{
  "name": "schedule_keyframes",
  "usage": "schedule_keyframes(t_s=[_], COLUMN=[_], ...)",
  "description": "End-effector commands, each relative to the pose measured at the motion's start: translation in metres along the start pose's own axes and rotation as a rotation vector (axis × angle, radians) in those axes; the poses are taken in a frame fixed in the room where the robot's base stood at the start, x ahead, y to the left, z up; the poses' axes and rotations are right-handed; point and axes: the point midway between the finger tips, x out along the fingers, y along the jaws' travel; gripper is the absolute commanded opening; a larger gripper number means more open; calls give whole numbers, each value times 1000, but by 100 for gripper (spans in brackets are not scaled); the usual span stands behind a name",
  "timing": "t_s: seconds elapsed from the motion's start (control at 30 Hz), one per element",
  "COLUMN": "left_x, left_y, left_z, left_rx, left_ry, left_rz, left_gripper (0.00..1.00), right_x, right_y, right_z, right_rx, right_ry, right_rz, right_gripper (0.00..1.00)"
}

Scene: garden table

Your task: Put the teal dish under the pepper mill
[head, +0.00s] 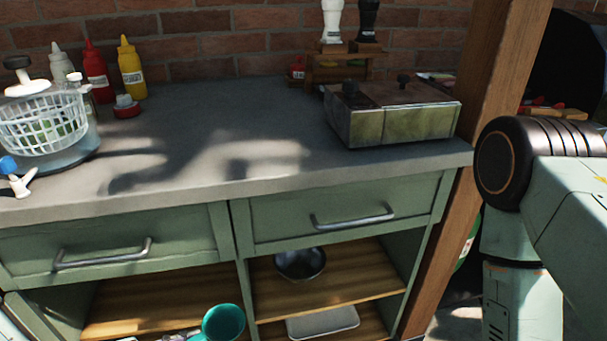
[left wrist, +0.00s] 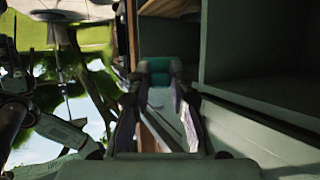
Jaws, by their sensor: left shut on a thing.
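The teal dish (head: 222,322) is at the bottom of the head view, in front of the cabinet's open shelves and below the counter top. In the left wrist view the teal dish (left wrist: 159,65) shows between the fingertips of my left gripper (left wrist: 157,79), which is shut on it. A black mill (head: 367,18), likely the pepper mill, stands at the back of the counter on a small wooden stand (head: 338,70). A white mill (head: 332,20) stands beside it. The tops of both mills are cut off. My right gripper is out of view.
A metal box with lids (head: 390,112) stands on the counter in front of the wooden stand. A white basket (head: 42,125) and sauce bottles (head: 130,68) are at the left. The counter middle (head: 215,120) is clear. A wooden post (head: 490,110) rises at the right.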

Motion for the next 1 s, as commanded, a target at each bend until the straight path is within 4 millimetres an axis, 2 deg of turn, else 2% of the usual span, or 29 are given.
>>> schedule_keyframes(t_s=[0.03, 0.23, 0.43, 0.73, 1.0], left_x=[-3, -10, -15, -21, -24], left_y=[3, 16, 21, 8, -6], left_z=[-15, -57, -98, -157, -183], left_rx=[10, 34, 46, 35, 25], left_ry=[8, 7, 7, 6, 0], left_rz=[15, 75, 101, 74, 56], left_gripper=[0, 0, 0, 0, 0], right_x=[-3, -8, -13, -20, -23], right_y=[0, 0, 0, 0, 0], right_z=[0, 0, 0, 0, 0], right_rx=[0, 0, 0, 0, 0], right_ry=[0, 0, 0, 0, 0], right_rz=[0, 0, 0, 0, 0], right_gripper=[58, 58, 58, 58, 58])
